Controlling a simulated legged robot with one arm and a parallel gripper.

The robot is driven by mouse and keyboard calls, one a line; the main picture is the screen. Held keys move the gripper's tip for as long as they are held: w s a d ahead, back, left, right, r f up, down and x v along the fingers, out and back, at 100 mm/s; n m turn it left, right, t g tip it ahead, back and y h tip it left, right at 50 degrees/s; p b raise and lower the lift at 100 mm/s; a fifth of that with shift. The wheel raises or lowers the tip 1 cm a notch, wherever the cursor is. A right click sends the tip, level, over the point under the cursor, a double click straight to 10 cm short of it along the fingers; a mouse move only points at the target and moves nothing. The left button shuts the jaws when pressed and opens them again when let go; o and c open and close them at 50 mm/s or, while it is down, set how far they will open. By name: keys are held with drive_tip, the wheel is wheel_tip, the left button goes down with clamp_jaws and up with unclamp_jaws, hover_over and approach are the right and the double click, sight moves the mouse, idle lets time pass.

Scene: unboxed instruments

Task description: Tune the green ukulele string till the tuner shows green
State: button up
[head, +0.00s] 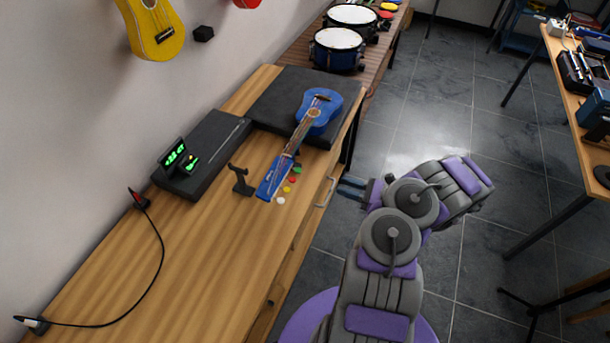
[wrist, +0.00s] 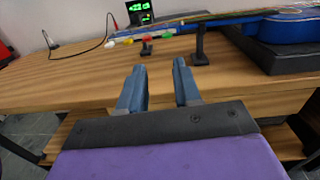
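The blue ukulele (head: 319,113) lies with its body on a black slab and its headstock (head: 270,186) toward the lower left. Its red, green (head: 292,178), yellow and white pegs stick out on the side facing my arm. The green peg also shows in the wrist view (wrist: 143,37). The tuner (head: 173,157) stands behind on a black base; in the wrist view (wrist: 139,11) its green-lit screen seems to read about +22. My gripper (wrist: 160,65) is open and empty, at the table's front edge, apart from the pegs. In the head view its blue fingers (head: 350,187) are right of the headstock.
A dark post (wrist: 200,48) stands near the neck, and a small black stand (head: 241,181) is left of the headstock. A black cable (head: 160,265) lies on the bare left tabletop. Drums (head: 337,40) stand farther back.

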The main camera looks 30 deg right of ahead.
drive_tip(key=d+f, duration=0.1)
drive_tip(key=b, duration=0.4)
approach(298, 171)
drive_tip(key=shift+m+h, duration=0.3)
drive_tip(key=x, duration=0.7)
drive_tip(key=shift+w+f, duration=0.3)
drive_tip(key=shift+w+a+r, duration=0.1)
drive_tip(key=shift+w+a, duration=0.25)
drive_tip(key=shift+a, duration=0.15)
